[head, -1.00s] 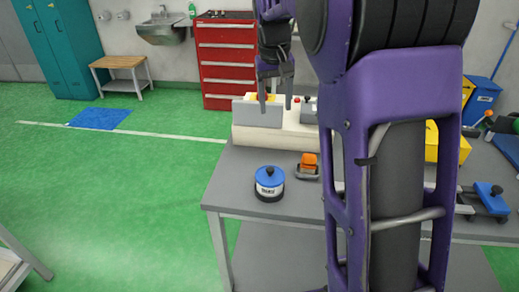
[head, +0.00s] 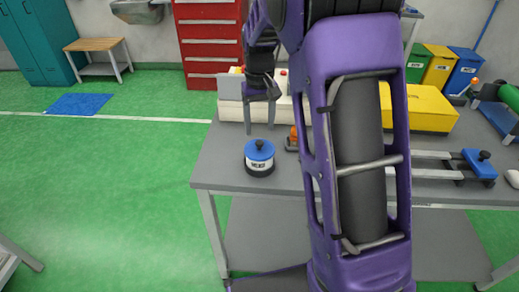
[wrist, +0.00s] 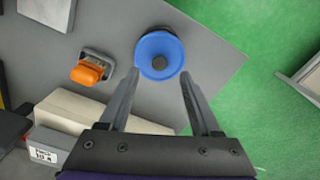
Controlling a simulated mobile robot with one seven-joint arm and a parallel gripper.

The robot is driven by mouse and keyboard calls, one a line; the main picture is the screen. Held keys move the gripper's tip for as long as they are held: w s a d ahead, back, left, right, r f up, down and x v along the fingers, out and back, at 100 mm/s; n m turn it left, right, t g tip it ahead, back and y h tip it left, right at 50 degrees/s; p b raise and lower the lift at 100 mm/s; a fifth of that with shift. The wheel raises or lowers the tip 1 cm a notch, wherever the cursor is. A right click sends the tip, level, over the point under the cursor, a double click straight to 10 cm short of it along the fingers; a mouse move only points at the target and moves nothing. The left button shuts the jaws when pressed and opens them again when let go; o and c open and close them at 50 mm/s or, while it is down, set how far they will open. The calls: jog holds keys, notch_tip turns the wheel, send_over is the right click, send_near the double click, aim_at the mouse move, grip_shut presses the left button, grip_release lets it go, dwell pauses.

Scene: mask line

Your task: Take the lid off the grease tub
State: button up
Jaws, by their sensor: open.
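The grease tub (head: 259,168) stands upright near the left end of the grey workbench, with a white label on its dark body. Its blue lid (head: 259,149) with a black knob is on top. In the wrist view the lid (wrist: 160,56) lies just beyond my fingertips, roughly centred between them. My gripper (head: 260,130) points down and is open and empty. In the head view its fingers are above and behind the tub; in the wrist view (wrist: 160,82) no contact with the lid is clear. The tub's body is mostly hidden under the lid in the wrist view.
An orange-topped item (wrist: 90,72) sits beside the tub on the workbench (head: 213,165). A cream machine block (head: 230,108) stands behind it. A blue-handled clamp-like tool (head: 478,160) and a yellow box (head: 425,110) are further right. Open green floor lies left of the bench.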

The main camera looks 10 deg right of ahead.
aim_at(260, 142)
notch_tip(260, 142, down, 5)
jog(key=shift+w+f+b, duration=0.1)
jog(key=shift+w+b, duration=0.05)
jog(key=shift+b, duration=0.35)
jog(key=shift+c, duration=0.2)
grip_shut()
